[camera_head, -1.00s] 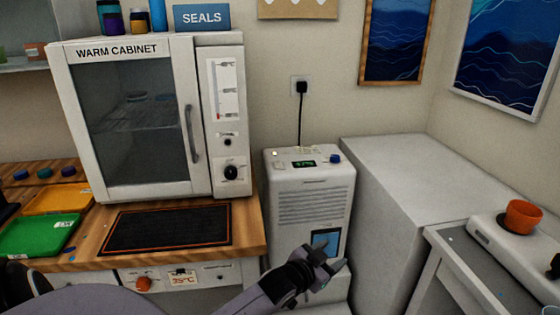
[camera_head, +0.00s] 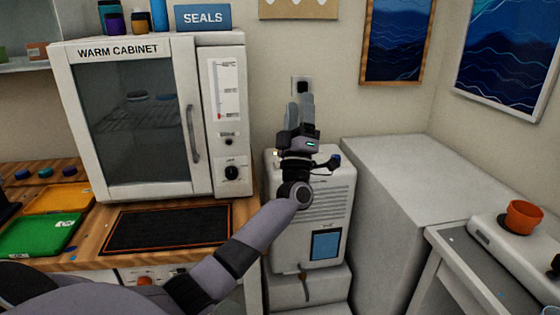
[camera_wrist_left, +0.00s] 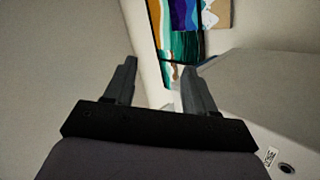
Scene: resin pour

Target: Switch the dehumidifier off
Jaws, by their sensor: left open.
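The dehumidifier (camera_head: 312,225) is a white upright unit between the wooden bench and a grey-white block, with a grille and a blue window on its front. My left gripper (camera_head: 300,103) is raised in front of the unit's top, fingers pointing up toward the wall socket. It hides most of the top panel, including the display, and the cord. In the left wrist view the gripper (camera_wrist_left: 155,80) is open with nothing between its fingers. My right gripper is not in view.
The warm cabinet (camera_head: 140,120) stands close on the left, on the wooden bench. The grey-white block (camera_head: 410,185) is close on the right. A side table holds a white device with an orange cup (camera_head: 523,216). The wall (camera_head: 345,105) is close behind.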

